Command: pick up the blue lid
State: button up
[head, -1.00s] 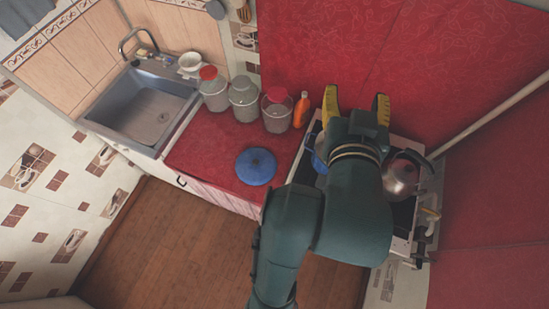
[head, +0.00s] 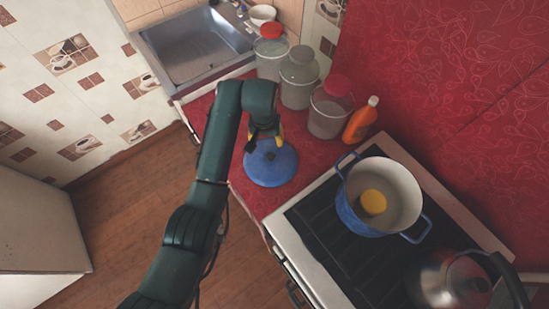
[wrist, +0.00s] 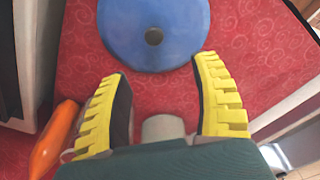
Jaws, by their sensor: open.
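The blue lid (head: 271,165) is a round disc lying flat on the red counter, left of the stove. In the wrist view the lid (wrist: 178,38) lies just beyond my open fingertips, with its dark round knob (wrist: 154,37) facing up. My gripper (head: 264,143) hangs over the far edge of the lid in the head view and partly hides it. The knob is not between the fingers.
A blue pot (head: 352,210) with a yellow thing inside stands on the stove, beside a kettle (head: 450,280). Several jars, including a red-lidded one (head: 329,108), and an orange bottle (head: 361,120) line the wall side. The sink (head: 196,45) is behind left.

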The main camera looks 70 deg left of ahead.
jog(key=b, duration=0.1)
send_over(270, 155)
jog(key=f, duration=0.7)
jog(key=shift+s+f, duration=0.35)
jog(key=f, duration=0.1)
jog(key=f+b, duration=0.1)
jog(key=f, duration=0.1)
jog(key=f+b, duration=0.1)
jog(key=shift+w+d+f, duration=0.2)
jog(key=shift+w+f, duration=0.2)
jog(key=shift+a+f, duration=0.15)
jog(key=shift+f, duration=0.3)
jog(key=shift+r, duration=0.1)
grip_shut()
